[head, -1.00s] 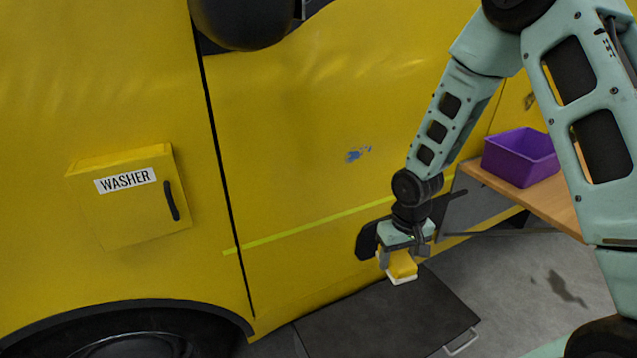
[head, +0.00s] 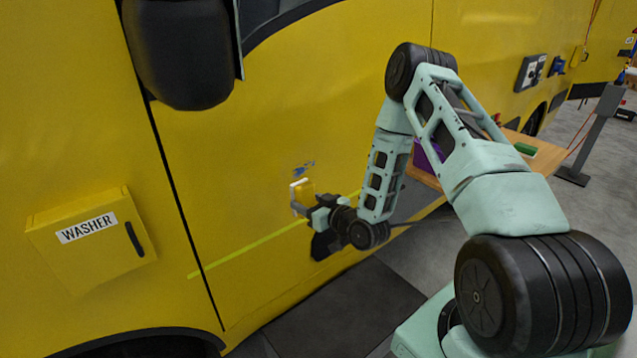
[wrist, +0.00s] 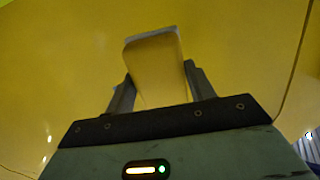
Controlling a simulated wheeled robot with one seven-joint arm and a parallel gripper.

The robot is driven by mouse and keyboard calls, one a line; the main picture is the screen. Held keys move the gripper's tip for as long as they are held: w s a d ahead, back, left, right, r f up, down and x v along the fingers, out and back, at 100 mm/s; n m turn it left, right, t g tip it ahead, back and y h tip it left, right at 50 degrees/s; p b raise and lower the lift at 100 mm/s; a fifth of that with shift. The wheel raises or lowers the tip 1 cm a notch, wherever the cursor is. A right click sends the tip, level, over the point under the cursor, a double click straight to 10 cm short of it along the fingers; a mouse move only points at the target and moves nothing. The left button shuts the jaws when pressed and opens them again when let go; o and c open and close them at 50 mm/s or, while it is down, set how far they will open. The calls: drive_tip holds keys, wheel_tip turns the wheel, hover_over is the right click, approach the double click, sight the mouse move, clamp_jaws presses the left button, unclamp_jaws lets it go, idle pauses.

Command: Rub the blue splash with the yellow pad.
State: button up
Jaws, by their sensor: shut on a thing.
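The blue splash (head: 304,168) is a small patch of smears on the yellow vehicle panel in the head view. My gripper (head: 301,203) is shut on the yellow pad (head: 307,188), which has a pale face on its far side. The pad is just below the splash in the head view and may cover its lower part. In the wrist view the pad (wrist: 155,68) stands between the two fingers, with the yellow panel behind it. I cannot tell whether the pad touches the panel.
A yellow box marked WASHER (head: 90,240) sticks out at the left. A black mirror (head: 180,50) hangs above. A purple bin (head: 428,157) stands on a wooden table (head: 545,155) behind my arm. A dark mat (head: 345,310) lies on the floor below.

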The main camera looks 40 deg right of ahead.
sight(306, 181)
drive_tip(key=shift+m+t+h, duration=0.6)
drive_tip(key=shift+t+h, duration=0.2)
drive_tip(key=shift+t, duration=0.1)
drive_tip(key=shift+w+d+r+p, duration=0.1)
drive_tip(key=shift+w+d+r, duration=0.4)
drive_tip(key=shift+w, duration=0.35)
drive_tip(key=shift+w+d+r+p, duration=0.15)
drive_tip(key=shift+w+d+r, duration=0.35)
drive_tip(key=shift+w, duration=0.3)
drive_tip(key=shift+w+d+r+p, duration=0.1)
drive_tip(key=shift+w+d+r, duration=0.25)
drive_tip(key=shift+w+r, duration=0.35)
drive_tip(key=shift+w+f, duration=0.15)
drive_tip(key=shift+w+b, duration=0.5)
drive_tip(key=shift+w, duration=0.65)
drive_tip(key=shift+d+b, duration=0.6)
drive_tip(key=shift+d, duration=1.35)
drive_tip(key=shift+w+d+b, duration=0.15)
drive_tip(key=shift+d+b, duration=0.7)
drive_tip(key=shift+d, duration=1.2)
drive_tip(key=shift+a, duration=0.1)
